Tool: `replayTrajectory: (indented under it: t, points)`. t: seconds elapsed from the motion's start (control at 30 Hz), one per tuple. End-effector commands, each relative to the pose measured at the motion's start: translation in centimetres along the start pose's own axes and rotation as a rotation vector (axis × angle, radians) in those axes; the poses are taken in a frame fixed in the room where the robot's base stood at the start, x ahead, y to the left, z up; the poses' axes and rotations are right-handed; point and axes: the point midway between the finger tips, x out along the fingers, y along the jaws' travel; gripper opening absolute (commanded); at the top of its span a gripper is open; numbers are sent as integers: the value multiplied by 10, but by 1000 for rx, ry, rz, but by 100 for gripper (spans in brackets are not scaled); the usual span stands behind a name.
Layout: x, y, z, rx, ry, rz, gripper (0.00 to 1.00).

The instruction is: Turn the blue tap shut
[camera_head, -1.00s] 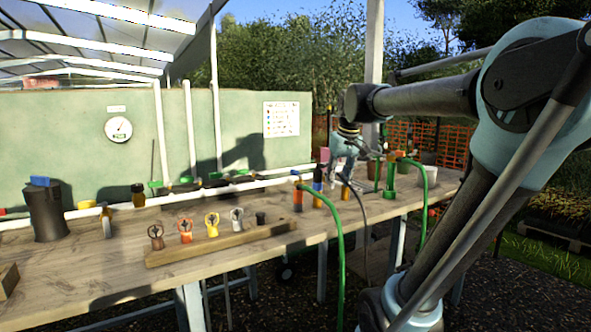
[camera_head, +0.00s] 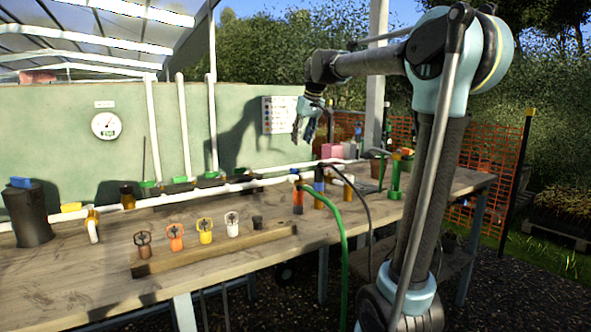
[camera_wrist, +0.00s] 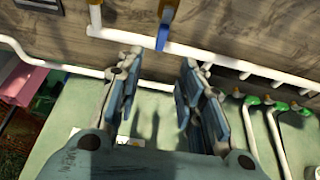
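The blue tap (camera_head: 319,178) has a blue part above a yellow-brown body on the white pipe, towards the back of the bench. In the wrist view a blue tap lever (camera_wrist: 163,32) shows at the top middle, close to the white pipe (camera_wrist: 210,55). My gripper (camera_head: 303,132) hangs in the air above the pipe, a little left of the tap in the head view. In the wrist view my gripper (camera_wrist: 160,58) has its two fingers spread with nothing between them. The lever lies beyond the fingertips, apart from them.
An orange-topped tap (camera_head: 297,194) with a green hose (camera_head: 338,225) stands left of the blue tap. A green-and-orange fitting (camera_head: 395,178) is to the right. A dark canister (camera_head: 30,215) stands far left.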

Motion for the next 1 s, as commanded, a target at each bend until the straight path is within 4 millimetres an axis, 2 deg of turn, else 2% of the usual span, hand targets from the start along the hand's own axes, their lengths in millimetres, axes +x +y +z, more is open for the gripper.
replayTrajectory:
  t: [0.1, 0.6, 0.8, 1.0]
  points:
    - [22, 0, 0, 0, 0, 0, 35]
    - [108, 0, 0, -1, 0, 0, 35]
    - [129, 0, 0, 0, 0, 0, 35]
    - [136, 0, 1, 0, 0, 0, 35]
